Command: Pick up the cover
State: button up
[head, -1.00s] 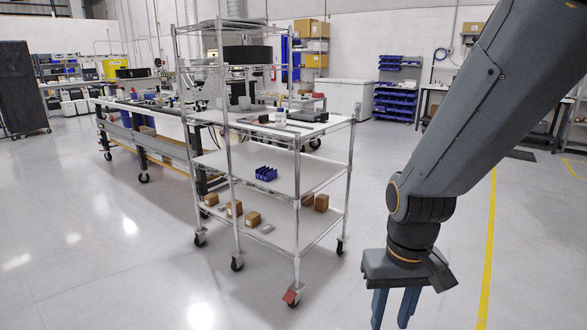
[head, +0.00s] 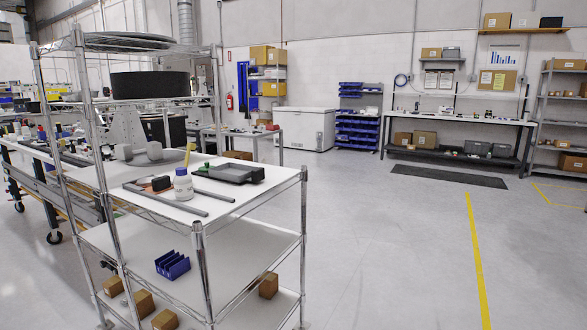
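A wire shelving cart stands at the left. A flat round grey disc (head: 128,41) lies at its top, and a wide black cylinder (head: 150,85) sits below the disc. I cannot tell which thing, if any, is the cover. The cart's white shelf (head: 245,193) holds a dark shallow tray (head: 228,173), a white bottle (head: 183,185), dark bars (head: 165,200) and a grey piece with two blocky ends (head: 140,153). My gripper and arm are out of view.
Cart posts (head: 202,270) stand at the shelf corners. A blue bin (head: 172,265) and cardboard boxes (head: 268,286) sit on lower shelves. Floor (head: 390,240) right of the cart is clear. A white chest (head: 305,128) and a workbench (head: 455,122) line the back wall.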

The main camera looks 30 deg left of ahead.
aim_at(204, 169)
jog(key=z, duration=0.05)
jog(key=i, duration=1.5)
jog(key=u, duration=1)
jog(key=i, duration=0.85)
jog(key=u, duration=0.85)
